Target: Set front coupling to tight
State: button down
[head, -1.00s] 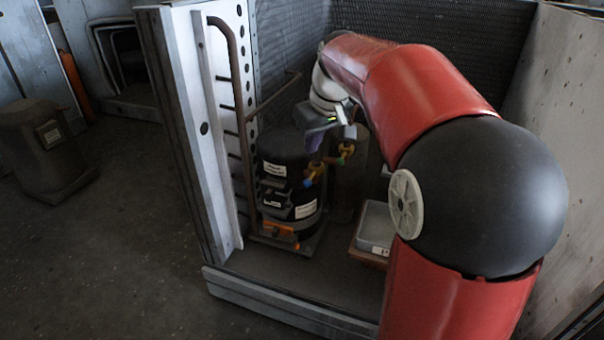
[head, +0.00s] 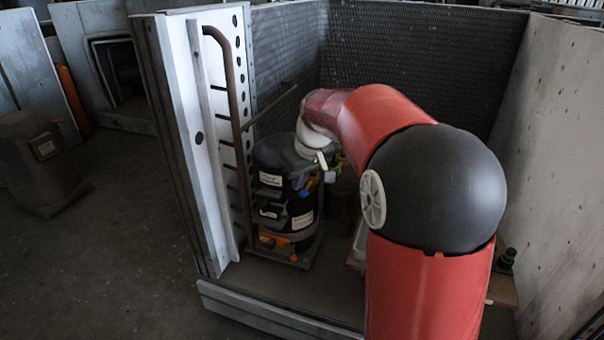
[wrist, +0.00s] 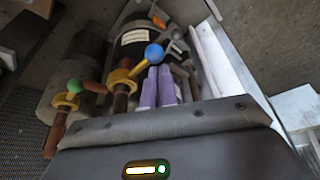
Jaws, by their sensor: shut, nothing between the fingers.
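In the wrist view, two couplings with yellow collars on copper-brown pipes show left of my fingers. One has a blue ball-ended handle (wrist: 153,54) and its yellow collar (wrist: 121,77) is nearest the fingers. The other has a green ball (wrist: 74,86) and stands farther left. The frames do not show which is the front one. My gripper (wrist: 158,72) has two purple fingers, shut and empty. The blue ball lies right at the fingertips in the picture; I cannot tell whether they touch. In the head view the blue end (head: 304,193) shows small, and my arm partly hides the couplings.
A mesh wall (head: 420,70) and a concrete wall (head: 555,150) close the back and right.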

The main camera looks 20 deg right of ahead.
jog(key=shift+s+d+n+y, duration=0.3)
jog(key=shift+d+n, duration=0.05)
jog(key=shift+n, duration=0.55)
jog(key=shift+s+d+n+g+y, duration=0.35)
jog(key=shift+d+n, duration=0.3)
jog(key=shift+n, duration=0.55)
jog(key=d+n+g+y+p, duration=0.1)
jog(key=d+n+g+p, duration=0.3)
jog(key=n, duration=0.9)
jog(key=d+p, duration=0.2)
jog(key=p, duration=0.1)
jog(key=shift+w+d, duration=0.25)
jog(key=shift+w, duration=0.05)
jog(key=shift+w+d, duration=0.15)
